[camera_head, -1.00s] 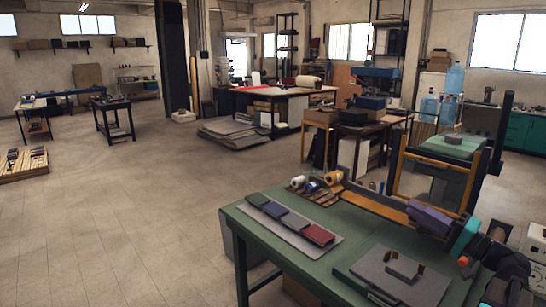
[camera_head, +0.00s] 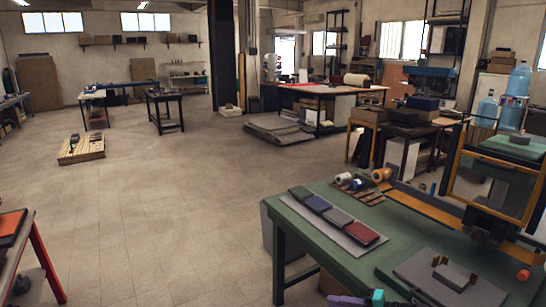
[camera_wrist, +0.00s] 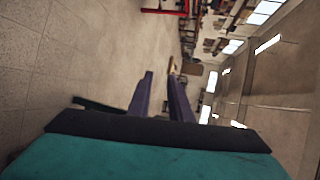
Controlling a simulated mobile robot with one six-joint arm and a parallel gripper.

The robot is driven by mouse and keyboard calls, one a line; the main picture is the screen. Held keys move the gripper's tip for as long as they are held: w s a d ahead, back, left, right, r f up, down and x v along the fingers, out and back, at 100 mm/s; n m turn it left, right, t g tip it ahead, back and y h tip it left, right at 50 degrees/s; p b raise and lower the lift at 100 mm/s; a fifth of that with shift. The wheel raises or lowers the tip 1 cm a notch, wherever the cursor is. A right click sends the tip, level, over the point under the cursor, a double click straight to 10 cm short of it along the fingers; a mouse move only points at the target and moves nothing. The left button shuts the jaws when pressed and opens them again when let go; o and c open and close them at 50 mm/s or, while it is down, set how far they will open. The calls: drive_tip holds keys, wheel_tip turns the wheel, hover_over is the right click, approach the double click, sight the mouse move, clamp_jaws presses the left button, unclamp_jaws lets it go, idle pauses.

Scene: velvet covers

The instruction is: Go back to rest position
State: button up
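My gripper shows in the wrist view (camera_wrist: 160,76) as two purple fingers, apart with floor visible between them and nothing held. In the head view, a purple finger part (camera_head: 347,300) and a teal part of my gripper show at the bottom edge, in front of the green table (camera_head: 300,240). The rest of my arm is out of frame there. On the table, several small covers in dark green, blue, grey and red (camera_head: 361,233) lie in a row on a grey board (camera_head: 340,238). My gripper is apart from them.
A grey block with a dark bracket (camera_head: 450,277) sits at the table's right. Thread spools (camera_head: 345,180) stand at its back. An orange-framed stand (camera_head: 455,180) rises behind. A red-legged table (camera_head: 40,255) is at the left edge. The floor (camera_head: 160,210) between is clear.

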drive_tip(key=s+a+f+n+g+h+b, duration=0.1)
drive_tip(key=s+a+f+g, duration=0.2)
drive_tip(key=s+a+f, duration=0.35)
drive_tip(key=s+a+f+n+g+h+b, duration=0.1)
drive_tip(key=s+a+f+g+h, duration=0.2)
drive_tip(key=s+f, duration=0.65)
drive_tip(key=s+a+f+n+g+b, duration=0.1)
drive_tip(key=s+a+f+g, duration=0.4)
drive_tip(key=f, duration=0.7)
drive_tip(key=s+d+f+n+g+h, duration=0.15)
drive_tip(key=s+f+h, duration=0.25)
drive_tip(key=s+f, duration=0.55)
drive_tip(key=s+d+f+n+h, duration=0.1)
drive_tip(key=s+d+n+h, duration=0.1)
drive_tip(key=d+h, duration=0.3)
drive_tip(key=s+d, duration=0.1)
drive_tip(key=d, duration=0.3)
drive_tip(key=shift+s+d+f, duration=0.2)
drive_tip(key=shift+s+f, duration=0.15)
drive_tip(key=shift+f, duration=0.05)
drive_tip(key=shift+r, duration=0.1)
